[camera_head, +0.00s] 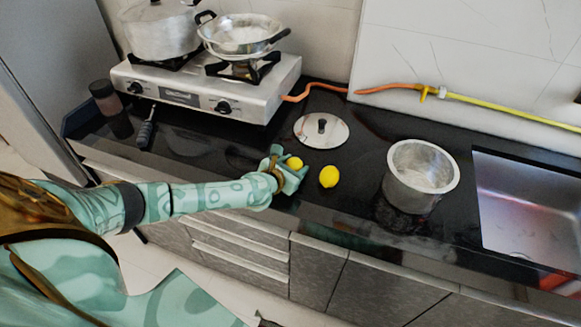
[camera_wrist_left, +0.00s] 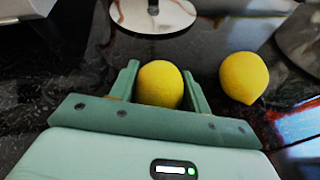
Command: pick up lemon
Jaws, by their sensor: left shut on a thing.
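Two yellow lemons are on the black counter side. One lemon (camera_head: 295,163) sits between the fingers of my left gripper (camera_head: 288,168), which is shut on it; this lemon also shows between the two green fingers in the left wrist view (camera_wrist_left: 160,84). Whether it touches the counter I cannot tell. The second lemon (camera_head: 329,176) lies free on the counter just right of the gripper, and it shows to the right of the fingers in the left wrist view (camera_wrist_left: 244,77). My right gripper is not in view.
A round metal lid (camera_head: 321,131) with a dark knob lies behind the gripper. A metal pot (camera_head: 420,176) stands to the right, before the sink (camera_head: 525,205). A gas stove (camera_head: 205,90) with a pot and a pan is at the back left. The counter's front edge is close.

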